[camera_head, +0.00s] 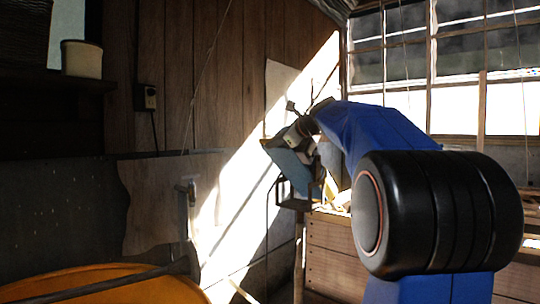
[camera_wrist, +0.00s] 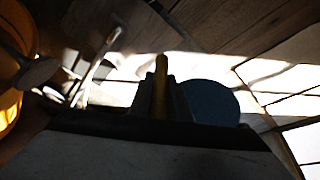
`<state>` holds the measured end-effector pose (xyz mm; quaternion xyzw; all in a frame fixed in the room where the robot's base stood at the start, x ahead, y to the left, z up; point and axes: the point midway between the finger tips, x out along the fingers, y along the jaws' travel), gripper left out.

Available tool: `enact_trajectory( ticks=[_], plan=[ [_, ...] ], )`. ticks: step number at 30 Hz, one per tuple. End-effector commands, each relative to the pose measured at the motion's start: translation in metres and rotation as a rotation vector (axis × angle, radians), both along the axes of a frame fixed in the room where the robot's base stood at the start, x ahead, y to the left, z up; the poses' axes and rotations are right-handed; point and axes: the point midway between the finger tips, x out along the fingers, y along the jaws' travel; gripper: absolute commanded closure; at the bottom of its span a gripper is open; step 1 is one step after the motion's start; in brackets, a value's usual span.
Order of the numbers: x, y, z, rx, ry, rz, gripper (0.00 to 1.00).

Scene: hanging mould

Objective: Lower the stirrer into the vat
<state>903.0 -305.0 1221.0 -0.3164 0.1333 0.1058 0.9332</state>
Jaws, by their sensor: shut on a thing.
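The vat (camera_head: 130,288) is at the lower left of the head view, its orange rim cut off by the frame. Its yellow side also shows at the left edge of the wrist view (camera_wrist: 12,110). My gripper (camera_head: 294,190) is in mid-picture, right of the vat and apart from it. In the wrist view its fingers (camera_wrist: 160,95) are shut on a yellow rod (camera_wrist: 160,75), apparently the stirrer's handle. A blue round disc (camera_wrist: 210,103) shows just right of the fingers; whether it belongs to the stirrer I cannot tell. The stirrer's lower end is not clear in the head view.
A dark bar (camera_head: 95,285) lies across the vat's rim. A tap (camera_head: 188,190) is on the wall behind the vat. A pot (camera_head: 82,58) stands on a shelf at the upper left.

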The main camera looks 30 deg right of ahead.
Motion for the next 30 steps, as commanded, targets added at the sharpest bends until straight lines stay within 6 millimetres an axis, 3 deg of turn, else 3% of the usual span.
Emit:
enact_trajectory(
  ticks=[13,14,16,26,30],
  plan=[
    [0.003,-0.009,0.011,-0.003,-0.003,-0.003,1.00],
    [0.003,-0.009,0.011,-0.003,-0.003,-0.003,0.80],
    [0.003,-0.008,0.011,-0.003,-0.003,-0.003,0.64],
    [0.001,-0.008,0.010,-0.002,-0.001,-0.001,0.64],
    [-0.009,-0.009,0.014,-0.002,-0.002,-0.002,0.64]
  ],
)
